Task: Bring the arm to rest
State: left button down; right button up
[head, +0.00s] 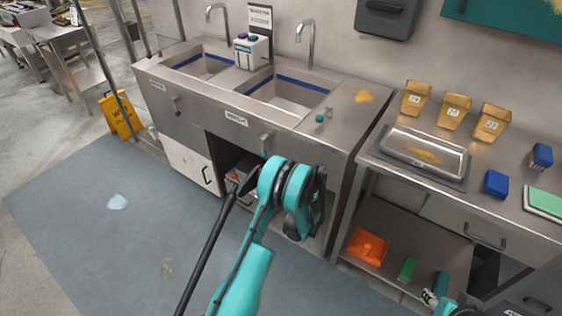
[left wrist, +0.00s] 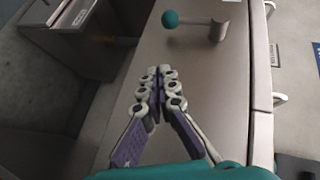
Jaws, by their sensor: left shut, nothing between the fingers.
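My left arm (head: 250,260) rises from the bottom middle of the head view and bends in front of the sink unit. Its gripper is hidden behind the bent wrist there. In the left wrist view my left gripper (left wrist: 158,74) is shut, its fingertips together and nothing between them. It is in front of a grey steel panel (left wrist: 205,85), below a lever with a teal ball end (left wrist: 170,19), apart from the ball. At the lower right of the head view, small pale finger links of my right gripper (head: 430,297) show beside a teal part. Its jaws are unclear.
The double sink unit (head: 230,117) has an open bay below. A yellow floor sign (head: 116,117) stands left.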

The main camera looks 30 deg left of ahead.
pick_arm(q)
jog(key=s+d+r+n+h, duration=0.1)
jog(key=s+d+r+h, duration=0.1)
jog(key=s+d+r, duration=0.3)
jog(key=s+d+r+n+g+h, duration=0.1)
jog(key=s+r, duration=0.2)
jog(key=r, duration=0.4)
jog(key=s+d+r+n+h, duration=0.1)
jog(key=s+d+r+h, duration=0.15)
jog(key=r, duration=0.35)
jog(key=s+d+r+n+h, duration=0.1)
jog(key=s+d, duration=0.3)
jog(key=s, duration=0.4)
jog(key=s+d+r+h, duration=0.1)
jog(key=s+d, duration=0.3)
jog(key=s, duration=0.4)
jog(key=s+d+n+g+h, duration=0.1)
jog(key=s+d+h, duration=0.2)
jog(key=s+d, duration=0.2)
jog(key=s, duration=0.3)
jog(key=shift+s+r+n, duration=0.25)
jog(key=shift+r+n, duration=0.05)
jog(key=shift+r, duration=0.1)
